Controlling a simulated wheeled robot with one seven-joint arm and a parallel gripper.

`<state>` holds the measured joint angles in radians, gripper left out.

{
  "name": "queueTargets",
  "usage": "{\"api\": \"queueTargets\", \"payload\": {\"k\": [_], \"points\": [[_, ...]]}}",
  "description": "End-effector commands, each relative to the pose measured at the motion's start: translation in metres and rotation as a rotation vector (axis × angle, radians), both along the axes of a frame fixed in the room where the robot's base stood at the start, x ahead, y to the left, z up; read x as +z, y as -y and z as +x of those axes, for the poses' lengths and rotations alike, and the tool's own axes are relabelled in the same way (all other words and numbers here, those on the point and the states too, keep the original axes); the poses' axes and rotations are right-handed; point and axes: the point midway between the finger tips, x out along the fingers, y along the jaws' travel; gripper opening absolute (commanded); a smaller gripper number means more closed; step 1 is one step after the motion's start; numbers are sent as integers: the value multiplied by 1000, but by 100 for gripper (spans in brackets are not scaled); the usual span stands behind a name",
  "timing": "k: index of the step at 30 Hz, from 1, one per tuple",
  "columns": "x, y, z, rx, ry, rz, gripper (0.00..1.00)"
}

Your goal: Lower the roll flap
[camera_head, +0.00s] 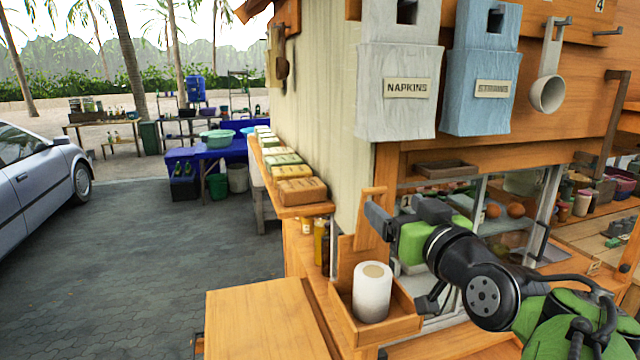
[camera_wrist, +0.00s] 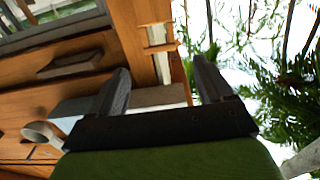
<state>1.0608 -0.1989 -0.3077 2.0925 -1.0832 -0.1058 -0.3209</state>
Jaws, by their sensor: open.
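A small wooden box (camera_head: 345,322) holds an upright white paper roll (camera_head: 372,295) on the counter. A narrow wooden panel (camera_head: 369,222) stands upright at the back of the box, against the stall's corner; I take it for the roll flap. My gripper (camera_head: 394,212) is just right of the panel's upper part, above the roll, and partly overlaps it in view. I cannot tell whether they touch. In the wrist view my gripper (camera_wrist: 160,72) has its two fingers spread apart and grasps nothing. A light wooden piece (camera_wrist: 152,12) shows beyond the fingertips, possibly the flap.
The napkin holder (camera_head: 398,90) and the straw holder (camera_head: 482,85) hang above my gripper, with a ladle (camera_head: 548,90) beside them. Glass panes (camera_head: 488,210) stand behind my arm. Small bottles (camera_head: 320,243) stand left of the box. Open paving (camera_head: 130,250) lies left of the counter.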

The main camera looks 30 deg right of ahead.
Motion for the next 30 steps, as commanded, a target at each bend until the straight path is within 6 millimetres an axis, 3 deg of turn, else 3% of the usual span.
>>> {"api": "queueTargets", "payload": {"k": [3,9,13,21,30], "points": [[3,8,31,5,-2,3,80],[3,20,71,3,-1,1,80],[2,24,83,2,-1,1,80],[1,24,85,0,0,0,80],[0,24,84,0,0,0,34]]}}
